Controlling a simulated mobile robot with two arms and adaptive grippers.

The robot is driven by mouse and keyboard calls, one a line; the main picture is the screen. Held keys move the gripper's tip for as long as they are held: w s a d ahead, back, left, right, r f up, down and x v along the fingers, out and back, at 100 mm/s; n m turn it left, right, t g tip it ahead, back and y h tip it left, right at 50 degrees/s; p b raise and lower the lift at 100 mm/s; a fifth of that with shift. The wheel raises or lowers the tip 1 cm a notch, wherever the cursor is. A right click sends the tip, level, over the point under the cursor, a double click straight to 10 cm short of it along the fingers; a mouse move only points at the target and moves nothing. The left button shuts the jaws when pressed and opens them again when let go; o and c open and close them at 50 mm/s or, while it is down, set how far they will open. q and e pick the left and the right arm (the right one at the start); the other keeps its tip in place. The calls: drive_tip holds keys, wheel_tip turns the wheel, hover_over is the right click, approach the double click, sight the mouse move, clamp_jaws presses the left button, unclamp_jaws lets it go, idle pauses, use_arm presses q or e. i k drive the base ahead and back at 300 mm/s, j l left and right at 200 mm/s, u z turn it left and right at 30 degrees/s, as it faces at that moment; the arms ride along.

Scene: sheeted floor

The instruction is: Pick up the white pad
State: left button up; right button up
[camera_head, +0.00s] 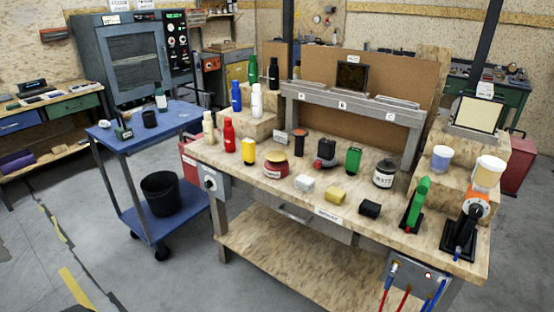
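The white pad (304,183) is a small white block lying near the front edge of the wooden workbench (270,205). A yellow pad (336,194) and a black pad (370,209) lie to its right in a loose row, apart from it. A red jar with a pale label (275,166) stands just to its left and behind. Nothing covers the white pad. Neither of my grippers shows in the head view.
Bottles (229,135), a green-and-black tool (417,206) and an orange-and-black device (465,225) stand on the bench. A grey raised shelf (345,103) is behind. A blue cart (165,125) stands left. Grey floor is open in front.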

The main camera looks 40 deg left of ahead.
sight(303, 182)
drive_tip(key=i+u, duration=0.2)
drive_tip(key=i, duration=0.2)
drive_tip(key=i+l+u, duration=0.45)
drive_tip(key=i, duration=0.25)
drive_tip(key=j, duration=0.1)
